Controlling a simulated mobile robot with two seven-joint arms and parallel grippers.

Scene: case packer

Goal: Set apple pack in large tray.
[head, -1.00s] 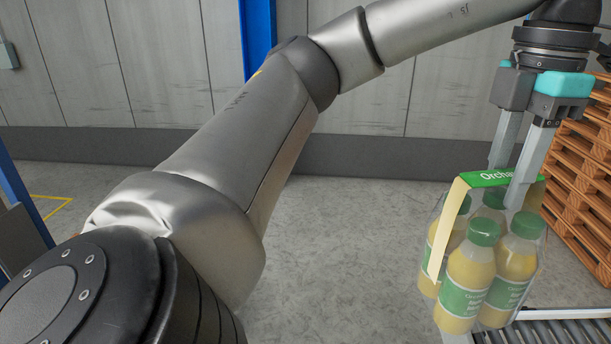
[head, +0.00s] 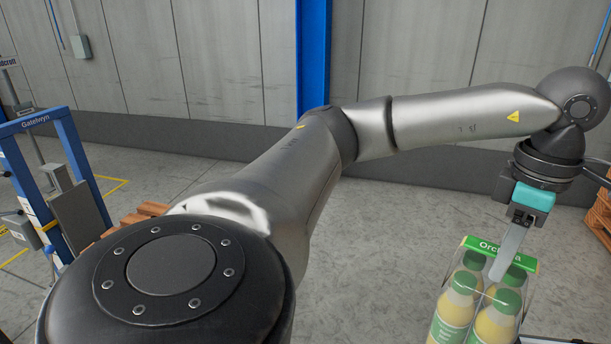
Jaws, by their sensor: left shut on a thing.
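The apple pack (head: 462,300) is a carrier of several yellow juice bottles with green caps and a green top band lettered "Orch...". It is at the lower right of the head view, its bottom cut off by the frame edge. My left gripper (head: 500,268) comes down from above and is shut on the pack, a finger reaching down at its top band. The pack hangs roughly upright. The large tray is not in view. My right gripper is not in view.
A blue frame labelled "Gatelwyn" (head: 75,128) stands at the left. Wooden pallets (head: 600,215) are at the right edge, and more wood (head: 142,213) shows behind my arm. A blue post (head: 313,60) stands against the grey wall. The concrete floor (head: 390,220) between is open.

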